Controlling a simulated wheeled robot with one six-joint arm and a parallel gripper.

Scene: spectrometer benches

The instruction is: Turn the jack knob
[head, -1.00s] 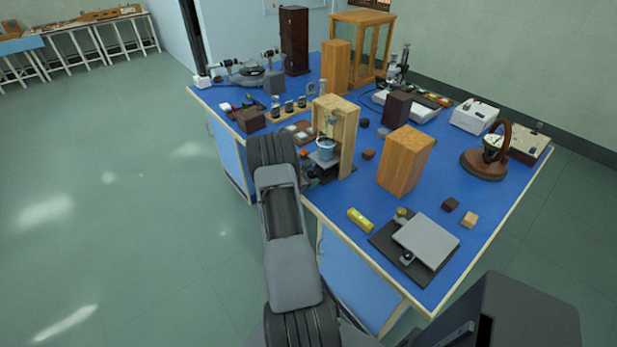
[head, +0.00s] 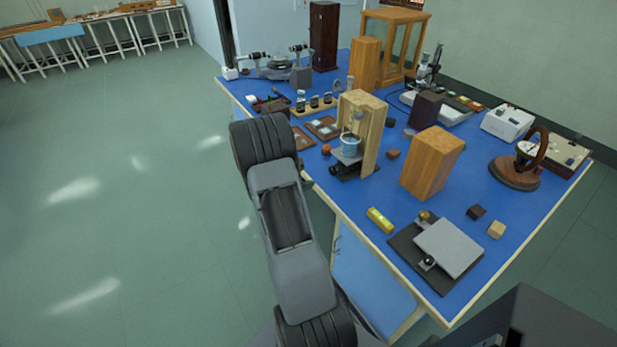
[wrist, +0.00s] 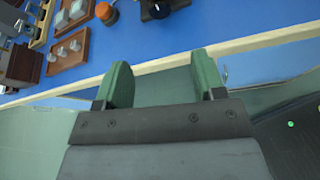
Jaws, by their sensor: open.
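A small dark jack (head: 352,170) stands under a grey plate with a blue beaker (head: 350,145), inside an open wooden frame (head: 375,125) near the bench's left edge. In the head view my arm hides the gripper.
An orange round piece (wrist: 106,13) lies left of the knob. The blue bench (head: 335,200) has a pale raised-looking edge (wrist: 240,45). A grey plate on a dark board (head: 448,247) and a yellow level (head: 380,220) are nearer. Floor left is clear.

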